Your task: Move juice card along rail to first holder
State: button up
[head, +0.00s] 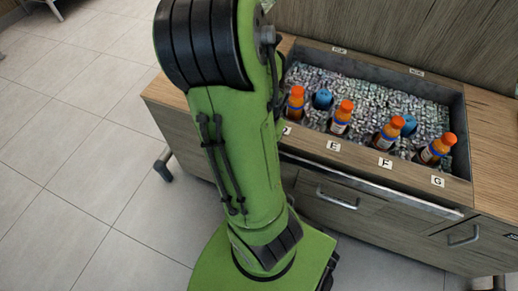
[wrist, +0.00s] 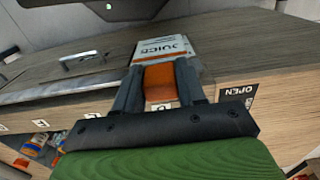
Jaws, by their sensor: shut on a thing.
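The juice card (wrist: 166,47) shows in the wrist view as a white card with "JUICE" lettering. An orange block (wrist: 158,82) at its near end sits between the fingers. My gripper (wrist: 157,88) is shut on this orange part, one dark finger on each side. A light metal rail (wrist: 62,88) runs along the front edge of the wooden counter, left of the gripper. The rail also shows in the head view (head: 375,187), below the letter labels. In the head view my arm hides my gripper and the card. I cannot make out the first holder.
The head view shows an ice-filled bin (head: 380,100) with several orange-capped bottles (head: 340,117) and blue-topped ones. Drawers with metal handles (head: 338,199) sit below. Tiled floor (head: 80,140) on the left is mostly clear.

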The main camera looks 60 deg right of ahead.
jog(key=d, duration=0.1)
jog(key=d+b, duration=0.1)
jog(key=d, duration=0.3)
jog(key=shift+w+d+f, duration=0.15)
jog(key=shift+w+f, duration=0.05)
jog(key=shift+w, duration=0.15)
notch_tip(320, 180, down, 2)
jog(key=shift+f+b, duration=0.25)
jog(key=shift+b, duration=0.6)
jog(key=shift+f, duration=1.3)
jog(key=o, duration=1.1)
jog(key=shift+r, duration=0.1)
